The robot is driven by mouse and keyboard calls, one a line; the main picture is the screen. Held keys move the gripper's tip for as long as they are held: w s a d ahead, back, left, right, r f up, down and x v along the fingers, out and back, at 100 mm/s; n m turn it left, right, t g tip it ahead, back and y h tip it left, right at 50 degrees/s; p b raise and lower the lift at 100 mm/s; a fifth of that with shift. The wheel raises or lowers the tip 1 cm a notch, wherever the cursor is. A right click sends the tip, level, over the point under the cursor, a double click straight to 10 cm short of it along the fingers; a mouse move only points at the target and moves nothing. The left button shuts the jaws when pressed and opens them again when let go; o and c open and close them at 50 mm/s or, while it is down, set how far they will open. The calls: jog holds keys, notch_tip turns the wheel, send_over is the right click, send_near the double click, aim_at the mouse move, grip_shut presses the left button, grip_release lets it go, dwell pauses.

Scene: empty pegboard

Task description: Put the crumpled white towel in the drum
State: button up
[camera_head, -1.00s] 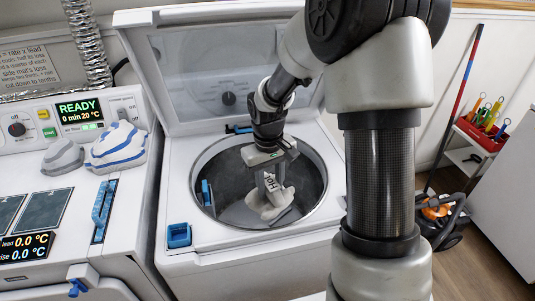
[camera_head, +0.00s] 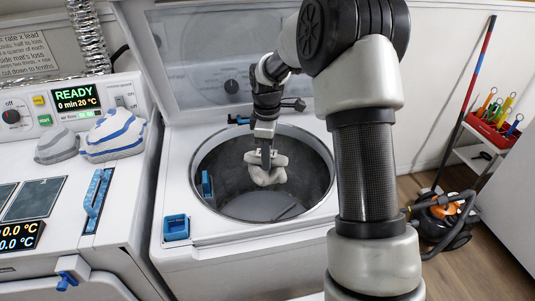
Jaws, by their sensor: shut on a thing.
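The crumpled off-white towel (camera_head: 266,176) is bunched below my gripper (camera_head: 266,162). My gripper points down and is shut on the towel's upper part; its fingers are seen nearly edge-on. The towel shows within the round opening of the open top-loading machine's drum (camera_head: 225,183), towards the back of the opening. The dark drum wall surrounds it in the picture, and the grey drum floor (camera_head: 262,206) shows below it. How deep the towel hangs is hard to tell. The towel's far side is hidden.
The raised lid (camera_head: 195,70) stands behind the opening. A grey cloth (camera_head: 57,143) and a blue-striped cloth (camera_head: 115,136) lie on the left machine. A red tool tray (camera_head: 490,128) stands at right.

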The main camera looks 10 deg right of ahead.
notch_tip(320, 180, down, 18)
jog(key=b, duration=0.9)
jog(key=shift+r, duration=0.2)
jog(key=o, duration=1.4)
jog(key=shift+c, duration=0.2)
jog(key=shift+r, duration=0.1)
jog(key=r+p, duration=0.1)
jog(key=r, duration=0.4)
jog(key=r+p, duration=0.1)
jog(key=r, duration=0.5)
jog(key=r+p, duration=0.1)
jog(key=r, duration=0.5)
jog(key=shift+s+a+r, duration=0.1)
jog(key=shift+s, duration=0.2)
